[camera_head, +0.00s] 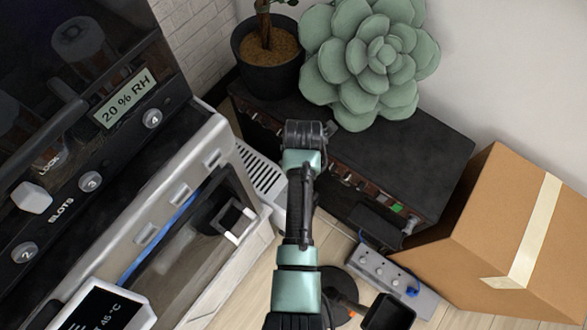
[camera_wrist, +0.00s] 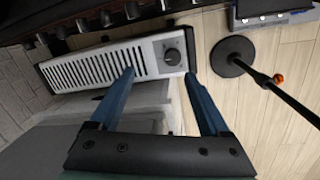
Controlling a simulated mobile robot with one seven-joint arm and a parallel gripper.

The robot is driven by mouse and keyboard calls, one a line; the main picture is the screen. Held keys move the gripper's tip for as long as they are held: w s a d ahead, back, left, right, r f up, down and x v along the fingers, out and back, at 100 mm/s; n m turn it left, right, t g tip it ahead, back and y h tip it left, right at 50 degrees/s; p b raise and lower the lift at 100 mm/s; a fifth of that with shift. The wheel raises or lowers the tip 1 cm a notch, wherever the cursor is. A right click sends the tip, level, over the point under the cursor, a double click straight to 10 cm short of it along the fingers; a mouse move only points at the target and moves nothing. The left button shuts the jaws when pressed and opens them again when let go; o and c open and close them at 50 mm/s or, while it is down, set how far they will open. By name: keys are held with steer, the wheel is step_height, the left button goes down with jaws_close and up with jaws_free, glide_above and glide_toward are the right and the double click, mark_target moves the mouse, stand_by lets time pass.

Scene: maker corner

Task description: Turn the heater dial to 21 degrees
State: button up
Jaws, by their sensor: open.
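The heater (camera_wrist: 112,64) is a long pale panel with dark vent slots, seen in the wrist view. Its round dark dial (camera_wrist: 172,57) sits at the right end of the panel. The dial's marks are too small to read. In the head view, part of the heater (camera_head: 262,174) shows between the machine and my arm, and its dial is hidden there. My gripper (camera_wrist: 160,80) is open and empty. Its two blue fingers point toward the heater, with the dial between their lines and apart from both. In the head view the fingers are hidden behind my arm.
A black amplifier-like box (camera_head: 420,165) stands behind the heater with a succulent (camera_head: 375,60) and a potted plant (camera_head: 268,60) on it. A cardboard box (camera_head: 500,230) and a grey pedal unit (camera_head: 385,270) are at right. A round-based stand (camera_wrist: 232,56) is close to the dial.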

steer(key=shift+n+g, duration=0.6)
steer(key=f+b, duration=0.2)
steer(key=f, duration=0.3)
steer(key=s+f+b, duration=0.1)
steer(key=f+b, duration=0.1)
steer(key=f, duration=0.3)
steer(key=f+b, duration=0.2)
steer(key=f, duration=0.4)
steer(key=shift+s+a, duration=0.3)
steer(key=shift+s, duration=0.1)
steer(key=shift+r, duration=0.1)
jaws_close()
